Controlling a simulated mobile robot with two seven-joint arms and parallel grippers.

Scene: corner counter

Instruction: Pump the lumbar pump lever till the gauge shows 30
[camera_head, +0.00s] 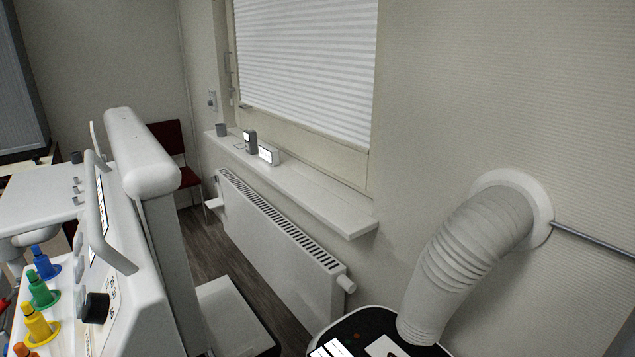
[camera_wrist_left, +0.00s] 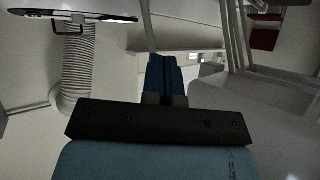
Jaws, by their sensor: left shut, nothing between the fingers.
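I cannot make out a lumbar pump lever or a gauge in either view. My left gripper (camera_wrist_left: 165,76) shows in the left wrist view, its dark blue fingers together with nothing between them. It does not show in the head view. My right gripper is in neither view.
A white machine (camera_head: 152,235) with blue, green and yellow fittings and a black knob (camera_head: 95,308) stands at left. A ribbed white hose (camera_head: 465,250) runs from the right wall to a black-topped unit. A radiator (camera_head: 280,245) sits below the windowsill (camera_head: 300,187); floor shows between machine and radiator.

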